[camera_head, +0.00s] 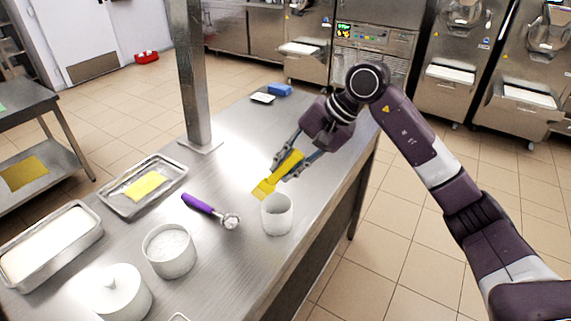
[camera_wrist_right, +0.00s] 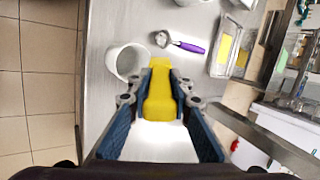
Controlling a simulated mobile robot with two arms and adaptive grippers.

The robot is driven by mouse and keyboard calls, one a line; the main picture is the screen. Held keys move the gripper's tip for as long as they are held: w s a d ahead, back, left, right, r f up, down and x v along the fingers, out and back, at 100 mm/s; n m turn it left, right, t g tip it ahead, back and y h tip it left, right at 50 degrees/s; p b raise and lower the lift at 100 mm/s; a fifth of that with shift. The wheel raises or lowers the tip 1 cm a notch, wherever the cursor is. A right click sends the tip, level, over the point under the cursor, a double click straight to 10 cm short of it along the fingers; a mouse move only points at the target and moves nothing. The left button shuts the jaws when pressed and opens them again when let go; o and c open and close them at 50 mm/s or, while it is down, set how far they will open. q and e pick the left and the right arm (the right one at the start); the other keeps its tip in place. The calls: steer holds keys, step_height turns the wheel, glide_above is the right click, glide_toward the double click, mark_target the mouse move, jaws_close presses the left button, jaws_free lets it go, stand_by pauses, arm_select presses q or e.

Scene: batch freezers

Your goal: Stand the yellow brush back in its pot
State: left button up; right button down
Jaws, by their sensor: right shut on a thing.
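The yellow brush (camera_head: 266,187) is held in my right gripper (camera_head: 288,165), tilted, with its wide end pointing down and to the left in the head view. In the right wrist view the brush (camera_wrist_right: 159,100) lies between the two fingers of my right gripper (camera_wrist_right: 160,92). A white pot (camera_head: 277,216) stands upright on the steel table, just below the brush in the head view. The pot (camera_wrist_right: 124,63) is beside the brush's far end in the right wrist view. The brush appears outside the pot. My left gripper is not in view.
A purple-handled scoop (camera_head: 208,209) lies left of the pot. A white tub (camera_head: 169,251), a lidded white pot (camera_head: 118,291), a tray with a yellow cloth (camera_head: 158,169) and a pan of white stuff (camera_head: 50,247) stand further left. A steel post (camera_head: 192,80) rises behind.

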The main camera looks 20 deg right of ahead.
steer(key=shift+f+b, duration=0.2)
steer(key=shift+b, duration=0.1)
steer(key=c, duration=1.7)
jaws_free()
steer(key=shift+c, duration=0.2)
steer(key=shift+r, duration=0.1)
steer(key=shift+r+p, duration=0.15)
steer(key=shift+p, duration=0.15)
steer(key=shift+s+d+r, duration=0.1)
steer(key=shift+d+r, duration=0.1)
steer(key=shift+r, duration=0.1)
steer(key=b+v, duration=0.2)
steer(key=v, duration=0.9)
steer(key=shift+s, duration=0.15)
steer(key=shift+r, duration=0.1)
